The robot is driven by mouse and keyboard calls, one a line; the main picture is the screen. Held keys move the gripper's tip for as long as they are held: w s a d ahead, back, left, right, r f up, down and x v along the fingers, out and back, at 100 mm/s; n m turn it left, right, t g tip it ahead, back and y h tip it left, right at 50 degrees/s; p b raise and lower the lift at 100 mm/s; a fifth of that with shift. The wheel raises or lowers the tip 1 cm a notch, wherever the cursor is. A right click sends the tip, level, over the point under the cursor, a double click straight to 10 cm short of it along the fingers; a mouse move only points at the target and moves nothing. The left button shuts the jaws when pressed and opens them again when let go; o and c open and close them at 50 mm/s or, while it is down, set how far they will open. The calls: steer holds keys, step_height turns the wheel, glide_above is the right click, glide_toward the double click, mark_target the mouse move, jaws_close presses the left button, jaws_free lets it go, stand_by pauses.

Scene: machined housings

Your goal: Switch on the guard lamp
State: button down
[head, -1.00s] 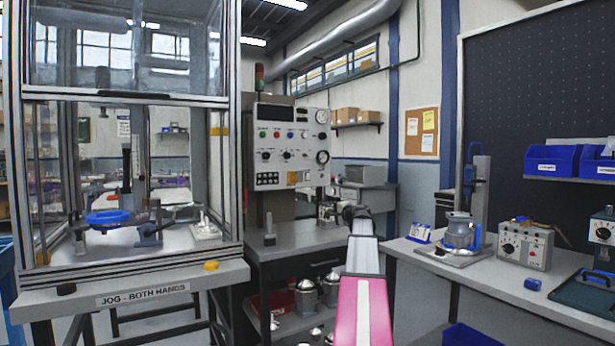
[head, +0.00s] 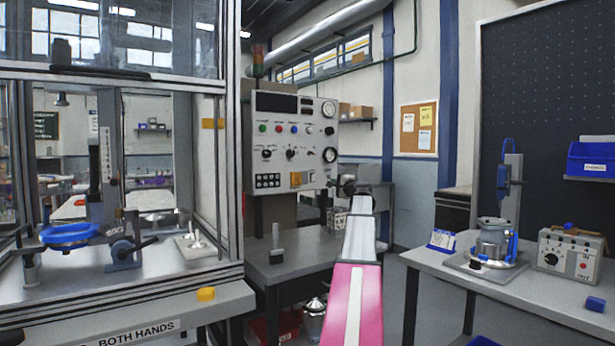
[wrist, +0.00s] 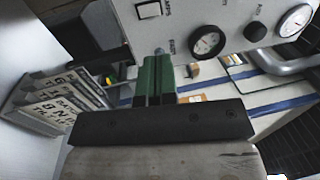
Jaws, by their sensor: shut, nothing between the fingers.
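The grey control panel (head: 285,105) stands behind the bench, with coloured buttons, dark knobs, gauges and a black keypad (head: 267,181). A yellow-orange part (head: 296,179) sits at its lower middle. I cannot tell which control belongs to the guard lamp; the labels are too small. A stack light (head: 258,60) with red and green segments stands above the panel. My gripper (head: 347,186) is just right of the panel's lower right corner. In the wrist view its green fingers (wrist: 157,58) are shut and empty, with the panel face (wrist: 175,20) beyond them. I see no contact.
A glass-walled press enclosure (head: 232,150) stands close on the left, with a yellow button (head: 206,294) on its front ledge. The grey bench (head: 300,250) below the panel carries a small upright handle (head: 276,245). A workbench (head: 560,300) with fixtures is on the right.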

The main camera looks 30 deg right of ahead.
mark_target(312, 174)
steer(key=shift+w, duration=0.5)
steer(key=shift+w, duration=0.1)
steer(key=w, duration=0.4)
steer(key=w+r, duration=0.1)
steer(key=w, duration=0.3)
steer(key=w+a, duration=0.1)
steer(key=w, duration=0.3)
steer(key=shift+w+r, duration=0.25)
steer(key=shift+r, duration=0.15)
steer(key=shift+w+a+r, duration=0.1)
steer(key=shift+w+a, duration=0.05)
steer(key=shift+w, duration=0.4)
steer(key=shift+w, duration=0.1)
steer(key=shift+w+g, duration=0.15)
steer(key=shift+g, duration=0.15)
